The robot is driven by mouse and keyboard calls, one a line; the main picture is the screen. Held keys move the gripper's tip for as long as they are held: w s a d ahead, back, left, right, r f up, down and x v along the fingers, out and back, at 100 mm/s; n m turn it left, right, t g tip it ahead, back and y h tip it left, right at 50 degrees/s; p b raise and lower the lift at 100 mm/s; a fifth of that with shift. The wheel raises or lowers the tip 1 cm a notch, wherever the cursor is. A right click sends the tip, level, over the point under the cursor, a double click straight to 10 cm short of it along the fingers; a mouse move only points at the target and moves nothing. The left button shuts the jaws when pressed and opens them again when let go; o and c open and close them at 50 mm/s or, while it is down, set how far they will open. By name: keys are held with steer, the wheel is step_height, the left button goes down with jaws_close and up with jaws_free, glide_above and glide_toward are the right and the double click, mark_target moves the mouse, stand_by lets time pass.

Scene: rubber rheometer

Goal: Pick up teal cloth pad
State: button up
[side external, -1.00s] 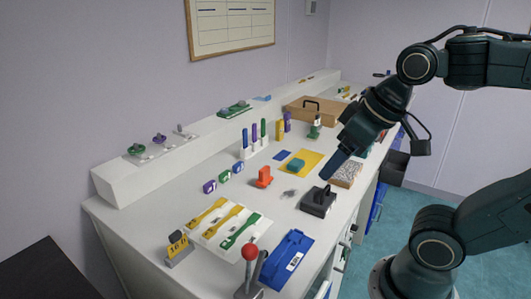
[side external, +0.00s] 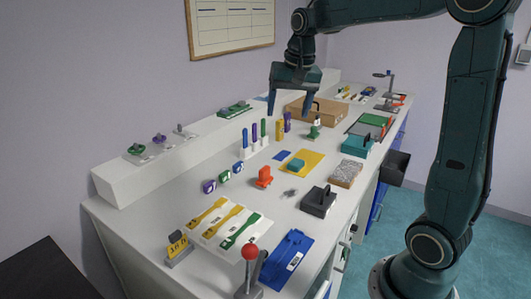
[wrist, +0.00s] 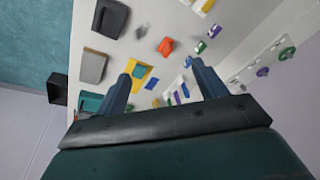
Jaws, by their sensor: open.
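The teal cloth pad (side external: 296,165) is a small block-like pad lying on a yellow sheet (side external: 313,160) in the middle of the bench. In the wrist view the pad (wrist: 139,72) shows on the yellow sheet, just right of the left finger, which hides part of the sheet. My gripper (side external: 289,108) is open and empty, with its fingers pointing down.
A blue piece (side external: 283,155) lies beside the yellow sheet. A rack of upright tools (side external: 253,148), an orange item (side external: 264,177), a black block (side external: 318,201) and a speckled grey slab (side external: 346,173) stand around. A wooden box (side external: 302,112) and teal box (side external: 355,146) are farther back.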

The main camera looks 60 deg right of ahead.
steer(key=w+d+f+m+g, duration=0.1)
steer(key=w+d+f+m, duration=0.15)
steer(key=d, duration=0.35)
steer(key=w+d+f+m+g, duration=0.1)
steer(key=w+d+f+m, duration=0.1)
steer(key=w+d+f, duration=0.3)
steer(key=m+y, duration=0.1)
steer(key=m, duration=0.3)
glide_above(296, 162)
step_height(296, 162, down, 8)
steer(key=shift+r+g, duration=0.15)
steer(key=shift+g, duration=0.15)
steer(key=shift+s+d, duration=0.1)
steer(key=shift+f, duration=4.3)
steer(key=shift+f, duration=0.1)
steer(key=shift+f, duration=2.55)
steer(key=shift+c, duration=0.4)
steer(key=c, duration=1)
